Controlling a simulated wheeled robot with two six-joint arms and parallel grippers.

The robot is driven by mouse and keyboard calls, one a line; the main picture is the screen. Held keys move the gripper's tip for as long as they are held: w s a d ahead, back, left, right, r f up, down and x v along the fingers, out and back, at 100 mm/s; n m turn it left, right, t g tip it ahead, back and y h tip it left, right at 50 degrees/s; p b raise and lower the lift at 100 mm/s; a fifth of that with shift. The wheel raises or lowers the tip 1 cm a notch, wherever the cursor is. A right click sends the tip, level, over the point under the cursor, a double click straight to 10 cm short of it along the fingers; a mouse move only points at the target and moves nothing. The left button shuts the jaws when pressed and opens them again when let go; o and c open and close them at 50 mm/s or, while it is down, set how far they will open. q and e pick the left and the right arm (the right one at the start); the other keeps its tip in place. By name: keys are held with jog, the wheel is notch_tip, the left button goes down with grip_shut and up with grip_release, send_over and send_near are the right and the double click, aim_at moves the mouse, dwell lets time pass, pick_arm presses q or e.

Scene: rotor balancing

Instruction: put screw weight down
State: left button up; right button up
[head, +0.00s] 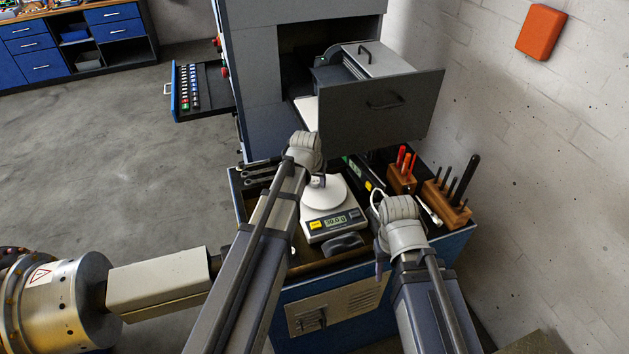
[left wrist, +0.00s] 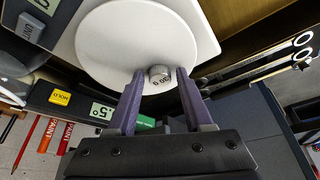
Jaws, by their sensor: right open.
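The screw weight (left wrist: 159,75) is a small silver cylinder with a number on its end face. It rests on the round white pan (left wrist: 105,45) of the scale. In the head view the scale (head: 331,221) shows about 30.0 g. My left gripper (left wrist: 161,74) is open, its purple fingers on both sides of the weight with a visible gap at each side. In the head view my left gripper (head: 318,182) is over the pan, and the weight is mostly hidden there. My right gripper (head: 380,266) is open and looks empty, to the right of the scale.
The scale stands in the cart's tray, with a dark object (head: 344,243) before it. Wooden blocks with red-handled tools (head: 401,172) and dark tools (head: 447,202) stand at the right. A side drawer (head: 200,88) holds small coloured parts.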

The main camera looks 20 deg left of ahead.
pick_arm(q)
jog(key=shift+o, duration=0.7)
jog(key=shift+r+p, duration=0.25)
jog(key=shift+p, duration=0.05)
jog(key=p+v, duration=1.1)
jog(key=v, duration=0.1)
jog(key=s+d+f+m+g, duration=0.1)
jog(key=s+d+g, duration=0.1)
jog(key=s+d, duration=0.4)
jog(key=s+d+m+g+y, duration=0.1)
jog(key=s+d+m+g, duration=0.1)
jog(key=s+d, duration=0.5)
jog(key=s+g, duration=0.1)
jog(key=s, duration=0.5)
jog(key=shift+d+f+m, duration=0.15)
jog(key=shift+f+m, duration=0.15)
jog(key=shift+f, duration=0.05)
